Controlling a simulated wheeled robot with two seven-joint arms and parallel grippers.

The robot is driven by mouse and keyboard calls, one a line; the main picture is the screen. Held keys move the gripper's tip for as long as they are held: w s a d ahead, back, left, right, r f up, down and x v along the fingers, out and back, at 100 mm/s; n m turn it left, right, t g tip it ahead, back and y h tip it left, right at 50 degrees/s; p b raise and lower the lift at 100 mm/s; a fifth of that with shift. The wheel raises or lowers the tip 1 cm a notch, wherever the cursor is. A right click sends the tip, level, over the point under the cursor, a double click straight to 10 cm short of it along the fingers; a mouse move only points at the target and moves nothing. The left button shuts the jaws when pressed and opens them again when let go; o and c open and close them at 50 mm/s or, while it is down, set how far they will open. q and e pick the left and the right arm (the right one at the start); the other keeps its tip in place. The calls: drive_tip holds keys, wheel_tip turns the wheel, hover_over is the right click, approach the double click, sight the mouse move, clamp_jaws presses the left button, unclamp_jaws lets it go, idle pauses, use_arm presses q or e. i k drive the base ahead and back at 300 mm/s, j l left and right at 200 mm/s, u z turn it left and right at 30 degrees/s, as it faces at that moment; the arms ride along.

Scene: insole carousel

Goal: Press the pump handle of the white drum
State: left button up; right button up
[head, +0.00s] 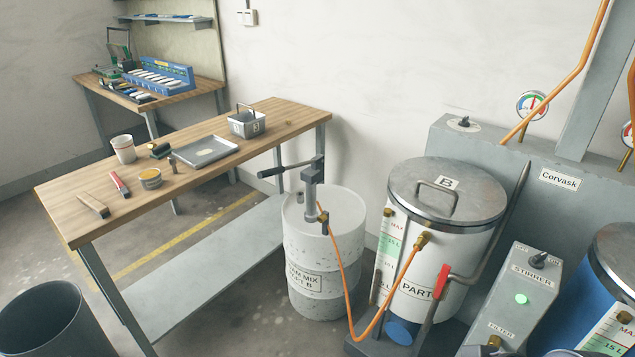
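The white drum (326,247) stands on the floor in the middle of the head view, with a label reading partly "MIX" and "PART B". A grey pump (313,182) rises from its top. The pump handle (287,169) is a dark-gripped lever pointing left, sloping slightly down toward its grip, near the table's right end. An orange hose (340,275) runs from the pump down and across to the white tank. Neither of my grippers shows in the head view.
A wooden workbench (95,190) with tools, cups, a tray and a metal box stands left of the drum. The lidded white tank (445,245) marked B stands close on the right, beside the stirrer control box (515,295). A grey bin (50,325) is front left.

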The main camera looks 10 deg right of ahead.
sight(263, 173)
drive_tip(key=i+j+z, duration=0.65)
drive_tip(key=j+z, duration=0.15)
drive_tip(key=j, duration=0.15)
